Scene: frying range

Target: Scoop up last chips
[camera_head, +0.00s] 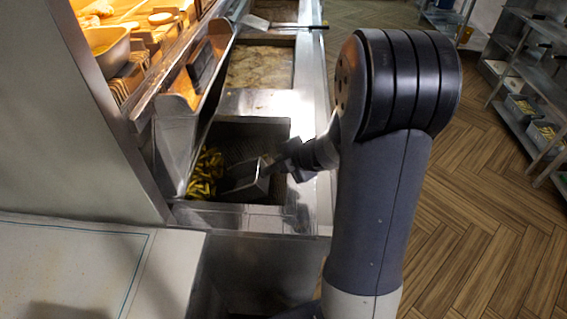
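Yellow chips (206,172) lie in a heap at the left side of a sunken metal bin (235,135) in the counter. My arm reaches over the bin from the right. My gripper (286,158) is at the bin's right side, shut on a metal scoop (262,183). The scoop is low in the bin, just right of the chips. Its dark inside faces left, and I cannot tell whether any chips are in it. The fingers are small and partly hidden against the dark bin.
A sloped metal ledge with a dark block (201,66) borders the bin on the left. Behind are fryer vats (262,66) and a basket or tool with a long handle (285,25). A white worktop (85,265) is front left. Shelves with chip tubs (540,135) stand right, beyond open wooden floor.

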